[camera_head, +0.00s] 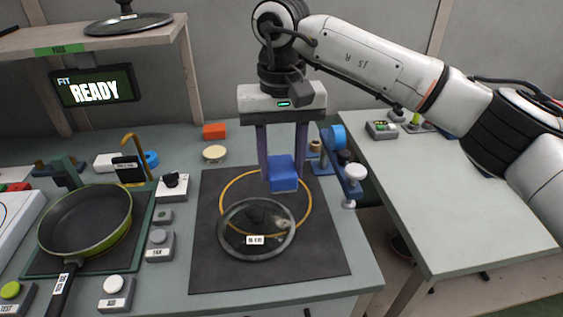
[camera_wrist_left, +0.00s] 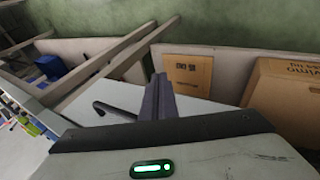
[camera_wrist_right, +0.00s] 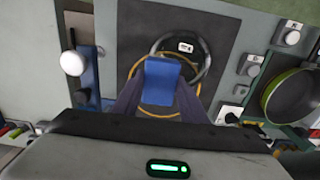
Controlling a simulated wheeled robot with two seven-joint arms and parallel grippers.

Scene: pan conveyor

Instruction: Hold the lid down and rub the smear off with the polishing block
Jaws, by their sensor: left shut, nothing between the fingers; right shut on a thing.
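A round glass lid (camera_head: 231,245) with a dark rim and a white label lies on the dark mat (camera_head: 320,262), partly over a yellow ring (camera_head: 311,213). A pale smear (camera_head: 281,221) shows on the right part of its glass. My right gripper (camera_head: 283,180) is shut on the blue polishing block (camera_head: 284,172), held upright above the far edge of the lid. The block also shows in the right wrist view (camera_wrist_right: 161,82), covering part of the lid and ring. My left gripper (camera_wrist_left: 160,97) is shut and empty in the left wrist view, away from the lid. It is outside the head view.
A green pan (camera_head: 85,220) sits on a station at left, with several button boxes (camera_head: 160,246) beside the mat. A blue roll and a white knob (camera_head: 355,172) stand right of the mat. A shelf (camera_head: 90,38) holds another lid. The right table (camera_head: 460,215) is mostly clear.

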